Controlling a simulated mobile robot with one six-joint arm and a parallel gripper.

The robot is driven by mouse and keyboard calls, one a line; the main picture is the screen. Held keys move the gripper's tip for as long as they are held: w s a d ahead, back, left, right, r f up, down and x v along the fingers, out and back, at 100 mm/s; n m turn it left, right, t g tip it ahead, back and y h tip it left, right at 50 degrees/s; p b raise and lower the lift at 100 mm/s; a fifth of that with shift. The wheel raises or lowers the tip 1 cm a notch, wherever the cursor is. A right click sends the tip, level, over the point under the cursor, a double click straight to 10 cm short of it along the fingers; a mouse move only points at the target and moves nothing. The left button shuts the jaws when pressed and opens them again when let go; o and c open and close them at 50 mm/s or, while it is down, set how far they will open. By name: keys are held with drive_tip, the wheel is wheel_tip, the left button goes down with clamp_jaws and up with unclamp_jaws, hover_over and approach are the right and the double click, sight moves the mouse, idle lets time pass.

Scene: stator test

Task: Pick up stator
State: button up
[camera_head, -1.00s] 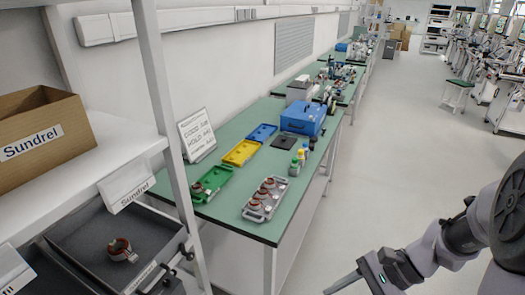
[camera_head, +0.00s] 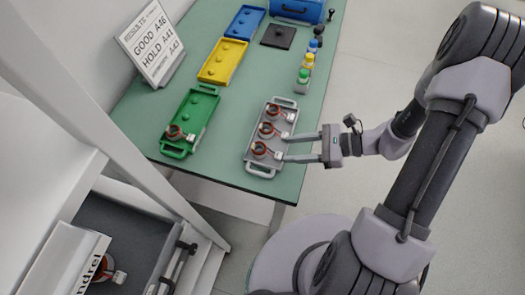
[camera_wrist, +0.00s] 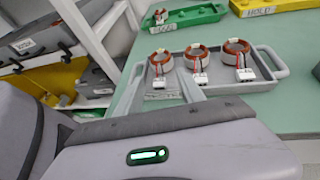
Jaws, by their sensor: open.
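Three stators, copper-red rings with white connectors, stand in a row on a grey tray (camera_head: 252,167). In the head view they are the near stator (camera_head: 260,149), the middle stator (camera_head: 266,130) and the far stator (camera_head: 274,110). My gripper (camera_head: 285,148) is open, its two fingers reaching in from the right over the tray's right side, pointing toward the near stator. In the wrist view the leftmost stator (camera_wrist: 160,62) shows between and beyond the fingertips. I cannot tell the exact gap or height. Another stator (camera_head: 174,131) sits in the green tray (camera_head: 201,106).
A yellow tray (camera_head: 221,62), a blue tray (camera_head: 245,22) and a sign (camera_head: 151,45) stand farther back. Several small bottles (camera_head: 303,75) line the table's right side. A shelf post (camera_head: 120,140) rises at left. A drawer bin (camera_head: 125,232) holds another stator (camera_head: 116,278).

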sight(273, 151)
drive_tip(key=b+x, duration=0.2)
drive_tip(key=x, duration=0.4)
drive_tip(key=shift+w+a+b, duration=0.1)
drive_tip(key=shift+w+b, duration=0.1)
drive_tip(key=shift+b, duration=0.1)
drive_tip(key=shift+r, duration=0.15)
clamp_jaws()
